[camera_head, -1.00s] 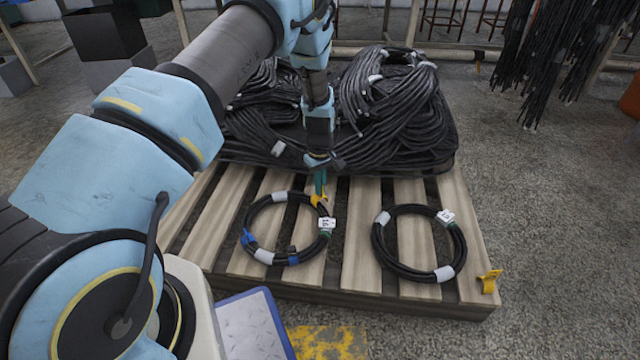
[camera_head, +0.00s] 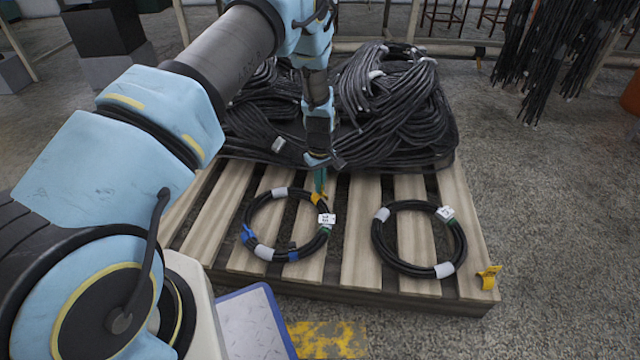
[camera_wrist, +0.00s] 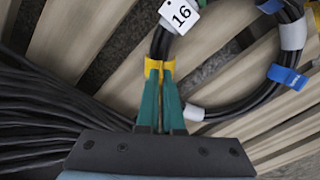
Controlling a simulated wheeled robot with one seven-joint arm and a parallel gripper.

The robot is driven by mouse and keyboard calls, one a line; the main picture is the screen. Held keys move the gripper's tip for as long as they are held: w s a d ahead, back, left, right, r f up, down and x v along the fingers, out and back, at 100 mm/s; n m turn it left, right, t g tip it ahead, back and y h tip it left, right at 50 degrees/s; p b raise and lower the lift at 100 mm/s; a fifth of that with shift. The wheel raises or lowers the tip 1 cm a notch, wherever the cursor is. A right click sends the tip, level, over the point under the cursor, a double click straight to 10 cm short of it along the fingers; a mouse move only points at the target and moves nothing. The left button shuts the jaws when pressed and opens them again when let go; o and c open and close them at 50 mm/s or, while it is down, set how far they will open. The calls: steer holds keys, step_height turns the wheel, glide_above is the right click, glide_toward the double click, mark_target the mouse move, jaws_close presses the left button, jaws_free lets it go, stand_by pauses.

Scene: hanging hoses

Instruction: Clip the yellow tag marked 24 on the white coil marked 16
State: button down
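A black coil with white and blue bands (camera_head: 247,213) lies on the pallet. Its white label (camera_wrist: 180,15) reads 16 in the wrist view. A yellow tag (camera_wrist: 154,66) sits across the coil's hose beside that label; its marking is not readable. It also shows in the head view (camera_head: 316,198). The green fingers of my gripper (camera_wrist: 160,76) point down at the coil, close together with a narrow gap, their tips against the yellow tag. My gripper (camera_head: 320,188) appears shut on it.
A second black coil (camera_head: 376,240) with white bands and a white label lies to the right. Another yellow tag (camera_head: 488,278) is at the pallet's front right corner. A large heap of black hoses (camera_head: 400,110) stands behind. Wooden slats (camera_head: 360,240) between the coils are clear.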

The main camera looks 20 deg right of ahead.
steer(key=shift+f, duration=0.2)
stand_by(0.5)
steer(key=shift+f+b, duration=0.55)
steer(key=shift+f, duration=0.15)
steer(key=shift+f+b, duration=0.45)
steer(key=shift+f, duration=0.4)
stand_by(0.4)
steer(key=c, duration=1)
jaws_free()
steer(key=shift+r, duration=0.1)
